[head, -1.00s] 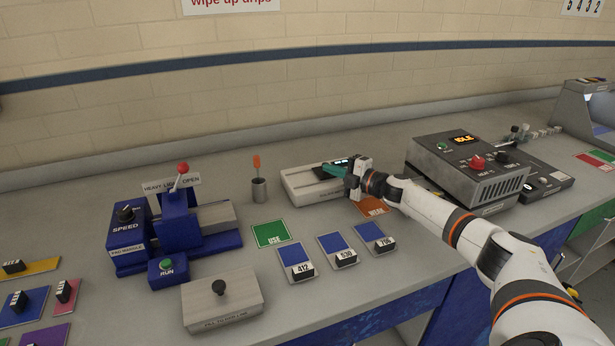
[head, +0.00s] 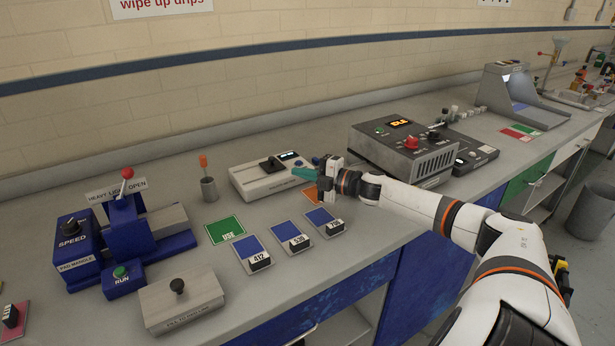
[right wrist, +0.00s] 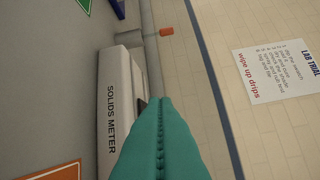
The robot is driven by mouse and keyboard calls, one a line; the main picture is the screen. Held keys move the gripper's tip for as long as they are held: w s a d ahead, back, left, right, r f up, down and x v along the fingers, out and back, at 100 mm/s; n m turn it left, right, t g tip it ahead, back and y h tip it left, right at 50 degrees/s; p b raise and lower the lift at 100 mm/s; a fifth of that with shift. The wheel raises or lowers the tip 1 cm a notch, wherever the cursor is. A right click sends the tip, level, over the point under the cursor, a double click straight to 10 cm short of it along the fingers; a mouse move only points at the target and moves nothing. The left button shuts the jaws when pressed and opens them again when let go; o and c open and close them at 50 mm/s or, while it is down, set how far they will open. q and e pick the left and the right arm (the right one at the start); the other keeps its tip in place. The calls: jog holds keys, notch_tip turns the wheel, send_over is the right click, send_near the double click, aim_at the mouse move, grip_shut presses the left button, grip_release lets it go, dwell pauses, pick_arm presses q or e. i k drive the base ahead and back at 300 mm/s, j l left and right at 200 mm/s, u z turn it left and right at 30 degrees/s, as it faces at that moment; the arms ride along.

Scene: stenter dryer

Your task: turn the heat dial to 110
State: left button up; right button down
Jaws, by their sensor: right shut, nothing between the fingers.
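The stenter dryer (head: 375,150) is a dark grey box with a lit orange display at the right of the bench in the head view. A red knob (head: 410,142) and a black knob (head: 433,134) sit on its top. Their markings are too small to read, so I cannot tell the dial's setting. My right gripper (head: 305,173) has teal fingers, shut and empty, left of the dryer and near the front right of the solids meter. Its fingers also fill the middle of the right wrist view (right wrist: 160,135). My left gripper is not in view.
The solids meter (head: 250,182) stands left of the dryer; it also shows in the right wrist view (right wrist: 110,75). A dark unit (head: 468,150) adjoins the dryer's right side. Sample cards (head: 290,236) lie in front. My right arm crosses the bench in front of the dryer.

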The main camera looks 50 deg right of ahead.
aim_at(411, 142)
jog(key=k, duration=1)
